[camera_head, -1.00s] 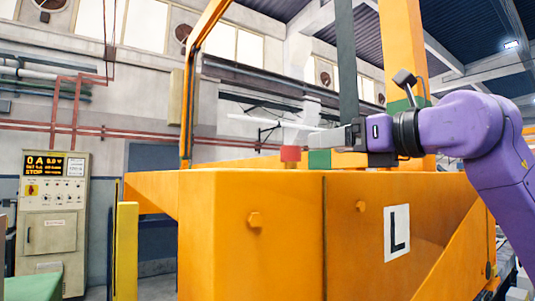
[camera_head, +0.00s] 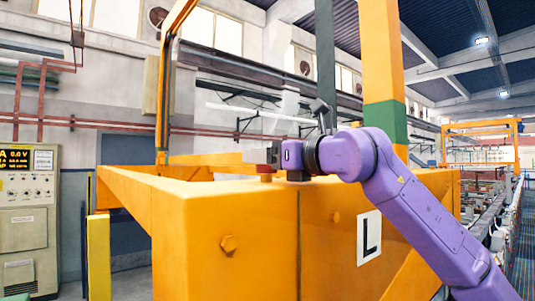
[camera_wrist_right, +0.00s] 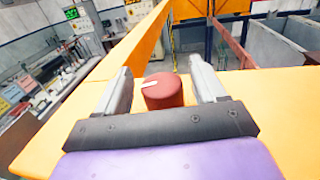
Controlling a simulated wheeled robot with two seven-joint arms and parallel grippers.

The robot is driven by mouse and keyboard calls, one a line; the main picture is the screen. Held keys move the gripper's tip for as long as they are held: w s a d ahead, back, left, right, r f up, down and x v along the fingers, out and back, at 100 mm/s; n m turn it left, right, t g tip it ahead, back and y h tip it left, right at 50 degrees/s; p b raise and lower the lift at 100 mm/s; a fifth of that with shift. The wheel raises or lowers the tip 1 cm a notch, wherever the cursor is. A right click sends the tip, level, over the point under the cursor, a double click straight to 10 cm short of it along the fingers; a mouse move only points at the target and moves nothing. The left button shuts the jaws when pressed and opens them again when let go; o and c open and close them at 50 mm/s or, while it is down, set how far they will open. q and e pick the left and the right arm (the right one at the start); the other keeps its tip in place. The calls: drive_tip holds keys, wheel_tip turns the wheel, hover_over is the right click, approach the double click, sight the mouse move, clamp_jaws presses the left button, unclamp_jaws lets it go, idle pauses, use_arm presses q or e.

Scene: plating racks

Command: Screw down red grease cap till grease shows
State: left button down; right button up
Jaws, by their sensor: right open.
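The red grease cap (camera_wrist_right: 163,92) is a short cylinder with a white mark on top. It stands upright on the flat orange top of the machine frame (camera_wrist_right: 245,92). In the right wrist view my right gripper (camera_wrist_right: 165,80) is open, with one finger on each side of the cap and a gap to each. In the head view my right gripper (camera_head: 262,153) is level at the cap, and only a small red part of the cap (camera_head: 266,178) shows below the fingers. No grease is visible. My left gripper is not in view.
An orange frame with a large "L" plate (camera_head: 369,237) fills the front. Orange posts (camera_head: 383,60) and a dark upright (camera_head: 325,60) rise behind it. A control cabinet (camera_head: 28,220) with a lit display stands at left. A line of tanks runs back at right.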

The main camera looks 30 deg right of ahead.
drive_tip(key=c, duration=0.9)
drive_tip(key=shift+s+f+m+h+b, duration=0.1)
drive_tip(key=shift+f+m+h+b, duration=0.1)
drive_tip(key=shift+m+h+b, duration=0.65)
drive_tip(key=shift+c, duration=0.2)
drive_tip(key=shift+a+m+h+b, duration=0.1)
drive_tip(key=shift+m+h+b, duration=0.35)
drive_tip(key=shift+h+b, duration=0.7)
drive_tip(key=m+h+b, duration=0.1)
drive_tip(key=m+h, duration=0.1)
drive_tip(key=h, duration=0.1)
drive_tip(key=shift+r+m+h+b, duration=0.15)
drive_tip(key=shift+m+h+b, duration=0.45)
drive_tip(key=shift+h, duration=0.6)
drive_tip(key=shift+g, duration=0.3)
